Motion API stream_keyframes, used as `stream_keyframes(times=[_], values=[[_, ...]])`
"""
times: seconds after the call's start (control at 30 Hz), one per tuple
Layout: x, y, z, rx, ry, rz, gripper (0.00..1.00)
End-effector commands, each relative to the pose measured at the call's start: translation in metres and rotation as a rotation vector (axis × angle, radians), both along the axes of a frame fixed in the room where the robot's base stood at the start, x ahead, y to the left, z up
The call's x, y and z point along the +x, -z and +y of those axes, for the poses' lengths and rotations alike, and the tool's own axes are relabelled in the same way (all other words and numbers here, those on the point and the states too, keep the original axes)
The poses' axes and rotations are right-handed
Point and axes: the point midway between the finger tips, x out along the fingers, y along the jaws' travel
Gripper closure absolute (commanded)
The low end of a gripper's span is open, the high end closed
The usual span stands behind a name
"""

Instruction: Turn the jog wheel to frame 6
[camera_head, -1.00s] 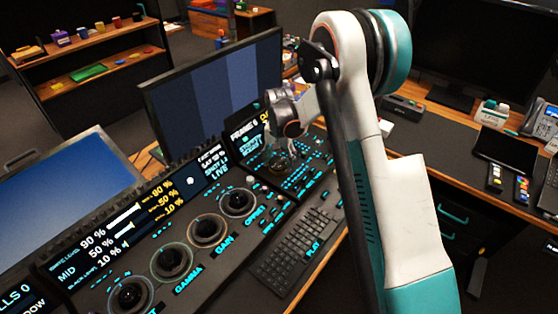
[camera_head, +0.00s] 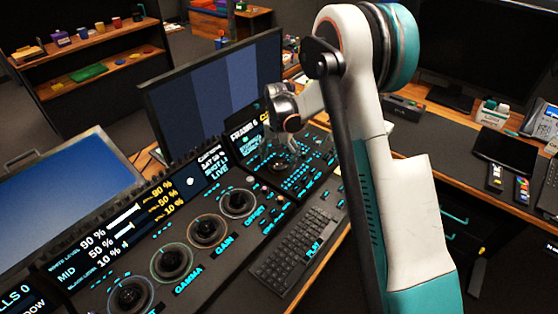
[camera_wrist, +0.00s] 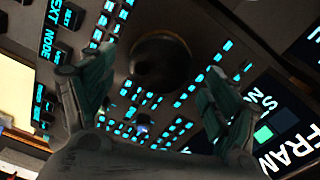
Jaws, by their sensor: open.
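The jog wheel (camera_head: 278,166) is a dark round knob among cyan-lit keys on the right part of the console. It also shows in the wrist view as a dark disc (camera_wrist: 160,62) between and beyond my fingertips. My gripper (camera_head: 292,146) is above the wheel and open. In the wrist view its teal-and-grey fingers (camera_wrist: 160,72) stand apart, one on each side of the wheel, with nothing seen between them.
Several trackball rings, such as the one marked GAIN (camera_head: 207,231), line the console to the left. A keyboard (camera_head: 300,245) lies in front of the wheel. A large monitor (camera_head: 215,90) stands behind. Lit keys crowd around the wheel.

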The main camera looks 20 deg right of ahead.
Motion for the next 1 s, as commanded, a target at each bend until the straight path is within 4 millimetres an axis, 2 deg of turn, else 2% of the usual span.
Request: stream_keyframes(times=[0.3, 0.5, 0.7, 1.0], values=[[0.0, -0.065, 0.0, 0.0, 0.0, 0.0, 0.19], [0.0, -0.092, 0.0, 0.0, 0.0, 0.0, 0.19], [0.0, -0.101, 0.0, 0.0, 0.0, 0.0, 0.19], [0.0, -0.101, 0.0, 0.0, 0.0, 0.0, 0.19]])
